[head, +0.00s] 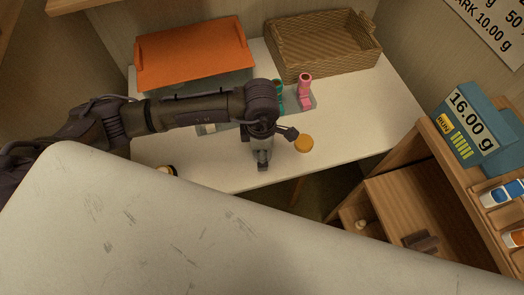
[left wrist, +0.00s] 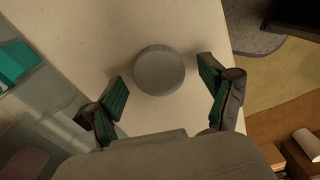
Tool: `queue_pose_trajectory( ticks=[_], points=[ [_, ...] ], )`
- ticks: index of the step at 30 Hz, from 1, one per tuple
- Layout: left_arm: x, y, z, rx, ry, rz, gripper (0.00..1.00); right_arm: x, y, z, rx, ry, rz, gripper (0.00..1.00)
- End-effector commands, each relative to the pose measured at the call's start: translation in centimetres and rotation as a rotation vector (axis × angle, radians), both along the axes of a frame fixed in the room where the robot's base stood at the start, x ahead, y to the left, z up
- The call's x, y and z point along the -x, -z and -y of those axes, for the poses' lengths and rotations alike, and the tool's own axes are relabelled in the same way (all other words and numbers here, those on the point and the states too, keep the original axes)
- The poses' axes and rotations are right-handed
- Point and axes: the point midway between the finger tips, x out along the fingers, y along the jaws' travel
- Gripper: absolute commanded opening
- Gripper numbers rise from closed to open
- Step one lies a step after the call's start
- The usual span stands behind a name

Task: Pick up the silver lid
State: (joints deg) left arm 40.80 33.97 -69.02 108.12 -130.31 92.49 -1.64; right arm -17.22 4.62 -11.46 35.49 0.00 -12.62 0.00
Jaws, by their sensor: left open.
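The silver lid (left wrist: 160,71) is a round, flat, plain grey disc on the pale tabletop in the left wrist view. My left gripper (left wrist: 162,70) is open, with one dark, green-padded finger on each side of the lid and a gap to both. In the head view my left gripper (head: 277,148) hangs over the front part of the white table (head: 350,120). I cannot make out the silver lid clearly there, behind or under the gripper. My right gripper is in neither view.
A round golden lid (head: 303,144) lies just right of the gripper. Behind are an orange tray (head: 190,52), a wicker basket (head: 322,45) and a grey tray with a pink item (head: 305,90). Wooden shelving with a scale (head: 470,120) stands right. A large pale surface (head: 150,230) fills the foreground.

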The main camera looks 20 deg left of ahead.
Motion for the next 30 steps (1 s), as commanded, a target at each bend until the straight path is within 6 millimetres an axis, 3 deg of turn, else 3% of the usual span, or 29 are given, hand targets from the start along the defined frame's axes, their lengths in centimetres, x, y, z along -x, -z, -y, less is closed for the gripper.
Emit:
queue_pose_trajectory(
  ticks=[5,13,24,30],
  points=[
    [0.0,0.0,0.0,0.001,0.0,0.001,0.82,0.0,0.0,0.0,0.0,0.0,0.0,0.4],
    [0.0,0.0,0.0,0.001,0.0,0.001,0.37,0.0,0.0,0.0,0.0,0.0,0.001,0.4],
    [-0.1,-0.2,0.0,0.001,0.0,0.002,0.37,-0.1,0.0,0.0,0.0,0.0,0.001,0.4],
    [-0.2,-1.8,0.0,0.001,0.001,0.005,0.37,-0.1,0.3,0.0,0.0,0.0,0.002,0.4]
  ],
)
